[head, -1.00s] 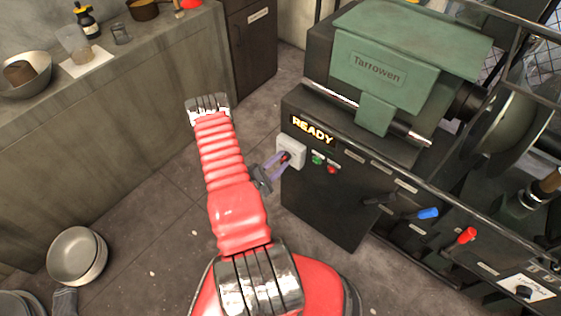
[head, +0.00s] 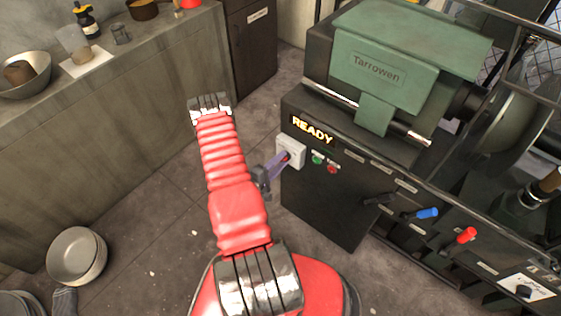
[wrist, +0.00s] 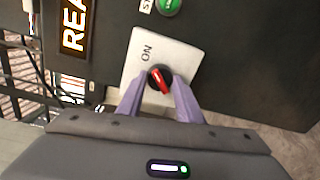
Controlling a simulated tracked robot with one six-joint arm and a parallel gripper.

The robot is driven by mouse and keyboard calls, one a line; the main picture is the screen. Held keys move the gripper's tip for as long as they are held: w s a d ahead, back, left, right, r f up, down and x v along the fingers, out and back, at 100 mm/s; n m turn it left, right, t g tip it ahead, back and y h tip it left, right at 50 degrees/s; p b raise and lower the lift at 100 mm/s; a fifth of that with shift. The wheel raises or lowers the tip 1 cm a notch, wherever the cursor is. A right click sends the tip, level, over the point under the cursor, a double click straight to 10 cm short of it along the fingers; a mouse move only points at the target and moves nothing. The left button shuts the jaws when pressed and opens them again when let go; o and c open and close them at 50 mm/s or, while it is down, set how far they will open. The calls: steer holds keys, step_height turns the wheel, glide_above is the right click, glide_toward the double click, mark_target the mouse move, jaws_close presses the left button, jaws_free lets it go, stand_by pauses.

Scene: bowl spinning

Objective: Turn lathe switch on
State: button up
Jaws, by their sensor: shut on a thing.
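The lathe (head: 330,200) has a dark front panel with a lit display (head: 313,130) reading READY. Below it is a light switch plate (head: 291,152) with a black and red rotary knob; the plate (wrist: 176,52) shows the word "ON" in the wrist view. The knob (wrist: 160,78) has a red pointer, slanted in the wrist view. My gripper (head: 279,162) is at the plate, and its purple fingers (wrist: 160,90) are shut on the knob, one on each side. The knob is mostly hidden by the fingers in the head view.
A green button (head: 317,160) and a red button (head: 332,169) sit right of the plate. Blue (head: 428,213) and red (head: 466,235) lever handles stick out farther right.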

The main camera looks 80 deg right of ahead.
steer(key=shift+s+a+f, duration=0.15)
steer(key=shift+s+f, duration=0.1)
steer(key=shift+s, duration=0.05)
steer(key=o, duration=1)
steer(key=shift+w+r, duration=0.1)
steer(key=shift+w, duration=0.05)
steer(key=shift+o, duration=0.2)
steer(key=shift+w, duration=0.1)
steer(key=v, duration=1.3)
steer(key=shift+a, duration=0.25)
steer(key=shift+w, duration=0.1)
